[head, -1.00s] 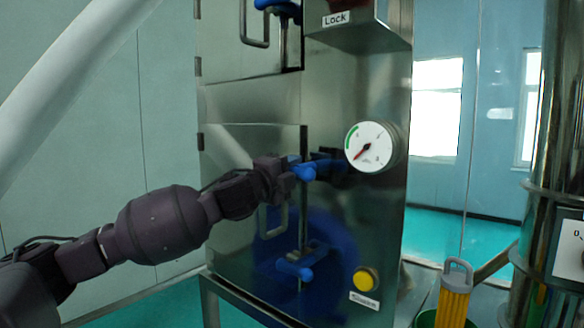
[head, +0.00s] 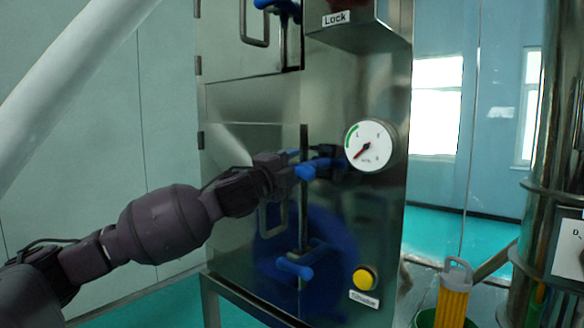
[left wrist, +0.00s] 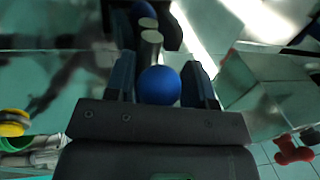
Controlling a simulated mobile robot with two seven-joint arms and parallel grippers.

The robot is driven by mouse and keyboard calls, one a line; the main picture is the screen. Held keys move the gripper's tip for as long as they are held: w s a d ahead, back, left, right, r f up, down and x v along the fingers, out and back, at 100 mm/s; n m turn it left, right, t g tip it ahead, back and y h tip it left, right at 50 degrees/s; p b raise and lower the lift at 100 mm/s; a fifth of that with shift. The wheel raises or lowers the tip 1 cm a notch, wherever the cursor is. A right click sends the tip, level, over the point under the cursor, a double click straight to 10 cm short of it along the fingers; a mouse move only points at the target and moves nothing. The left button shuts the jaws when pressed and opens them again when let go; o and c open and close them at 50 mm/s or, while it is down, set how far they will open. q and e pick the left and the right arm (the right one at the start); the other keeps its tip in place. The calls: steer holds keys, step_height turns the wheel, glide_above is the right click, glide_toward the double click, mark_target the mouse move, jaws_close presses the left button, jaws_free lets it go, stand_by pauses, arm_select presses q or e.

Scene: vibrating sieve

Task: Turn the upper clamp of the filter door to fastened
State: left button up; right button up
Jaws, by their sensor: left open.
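The filter door (head: 228,215) is the lower steel door of the cabinet, with a bar handle (head: 268,228). Its upper clamp (head: 306,172) has a blue handle at the door's right edge, partly hidden by my left gripper (head: 292,172). Its lower clamp (head: 294,268) is a similar blue handle below. In the left wrist view, the upper clamp's round blue end (left wrist: 160,85) lies between the two spread fingers of my left gripper (left wrist: 161,84). Small gaps show beside the blue end, so the fingers are open around it. My right gripper does not show.
A pressure gauge (head: 370,146) sits close to the right of the upper clamp. A yellow button (head: 366,278) is lower right. Another blue clamp (head: 277,5) is on the door above. A yellow object (head: 454,298) stands right of the cabinet.

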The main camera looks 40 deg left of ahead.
arm_select(q)
steer(key=shift+f, duration=0.15)
steer(key=shift+s+f, duration=0.2)
steer(key=shift+s, duration=0.45)
steer(key=b+v, duration=0.1)
steer(key=v, duration=0.8)
steer(key=shift+s+r+b, duration=0.2)
steer(key=shift+s+b, duration=0.05)
steer(key=shift+b, duration=0.05)
steer(key=shift+a, duration=0.1)
